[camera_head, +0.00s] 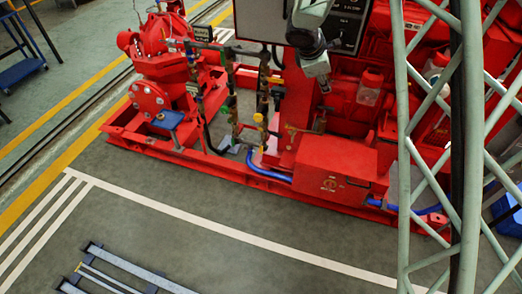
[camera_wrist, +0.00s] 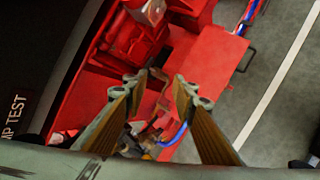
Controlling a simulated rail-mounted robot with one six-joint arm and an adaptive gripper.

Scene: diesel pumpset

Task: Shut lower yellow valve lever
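A small yellow valve part (camera_head: 258,118) shows low on the thin pipework in front of the red engine in the head view. I take it for the lower yellow lever; it is too small to tell its angle. My gripper (camera_head: 324,86) hangs above and to the right of it, over the red machinery and apart from the valve. In the wrist view my gripper (camera_wrist: 160,80) has its two fingers spread, with nothing between the tips. A small yellow-orange spot (camera_wrist: 147,157) shows low between the fingers, partly hidden; I cannot tell if it is the lever.
A red box (camera_head: 334,168) with a handle stands on the red base frame, beside a blue hose (camera_head: 270,174). Vertical pipes (camera_head: 232,100) stand left of the valve. A red pump (camera_head: 160,70) is farther left. The grey floor (camera_head: 230,240) in front is mostly clear.

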